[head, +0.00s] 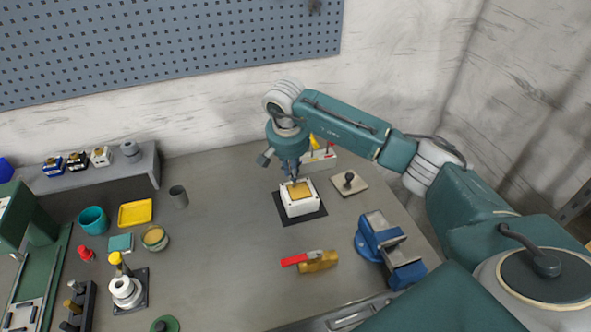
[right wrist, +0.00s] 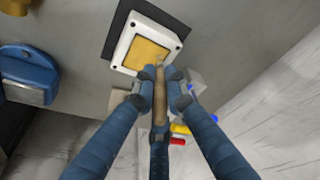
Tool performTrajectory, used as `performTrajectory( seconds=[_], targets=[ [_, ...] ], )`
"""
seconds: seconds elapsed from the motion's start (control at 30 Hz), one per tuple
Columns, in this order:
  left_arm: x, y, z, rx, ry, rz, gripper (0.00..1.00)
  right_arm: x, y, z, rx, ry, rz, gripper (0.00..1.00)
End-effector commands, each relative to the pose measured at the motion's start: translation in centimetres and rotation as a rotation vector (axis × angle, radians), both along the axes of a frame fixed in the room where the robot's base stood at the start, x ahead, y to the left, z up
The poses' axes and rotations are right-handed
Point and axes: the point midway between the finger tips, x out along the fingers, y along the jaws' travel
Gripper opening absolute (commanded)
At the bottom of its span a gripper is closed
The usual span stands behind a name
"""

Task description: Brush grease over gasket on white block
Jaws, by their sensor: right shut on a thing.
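The white block (head: 298,208) sits on a dark square mat (head: 313,217), with a yellow-orange square gasket face (head: 301,189) on top. In the right wrist view the block (right wrist: 121,50) has its gasket face (right wrist: 147,53) turned to the camera. My right gripper (head: 291,177) points down over the block. It is shut on a thin brush with a wooden handle (right wrist: 159,112). The brush tip is at the near corner of the gasket face; I cannot tell if it touches. A round pot with tan contents (head: 154,236) stands at the left. My left gripper is not seen.
A blue vise (head: 388,248) and a red-handled tool on a tan block (head: 317,261) are nearer me. A beige plate with a dark knob (head: 349,183) lies right of the block. Cups, a yellow tray (head: 135,213) and fixtures crowd the left. The middle table is clear.

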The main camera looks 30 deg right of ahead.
Motion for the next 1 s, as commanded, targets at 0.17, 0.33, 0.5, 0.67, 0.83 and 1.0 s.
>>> performTrajectory(
  seconds=[0.17, 0.33, 0.5, 0.67, 0.83, 1.0],
  targets=[
    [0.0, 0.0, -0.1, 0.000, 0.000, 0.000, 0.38, 0.1, 0.4, 0.0, 0.001, 0.001, 0.001, 0.00],
    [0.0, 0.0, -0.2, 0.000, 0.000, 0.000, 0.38, 0.2, 1.0, -0.1, 0.001, 0.000, 0.001, 0.00],
    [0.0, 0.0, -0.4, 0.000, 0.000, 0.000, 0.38, 0.3, 1.5, -0.1, 0.001, 0.001, 0.000, 0.00],
    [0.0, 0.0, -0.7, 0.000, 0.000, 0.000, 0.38, 0.3, 1.5, -0.1, -0.001, 0.001, 0.001, 0.00],
    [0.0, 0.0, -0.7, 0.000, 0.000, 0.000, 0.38, 0.2, 1.1, -0.1, -0.001, 0.001, 0.000, 0.00],
    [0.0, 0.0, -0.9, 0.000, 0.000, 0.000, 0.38, 0.1, 0.4, -0.1, -0.001, 0.001, 0.000, 0.00]
  ],
)
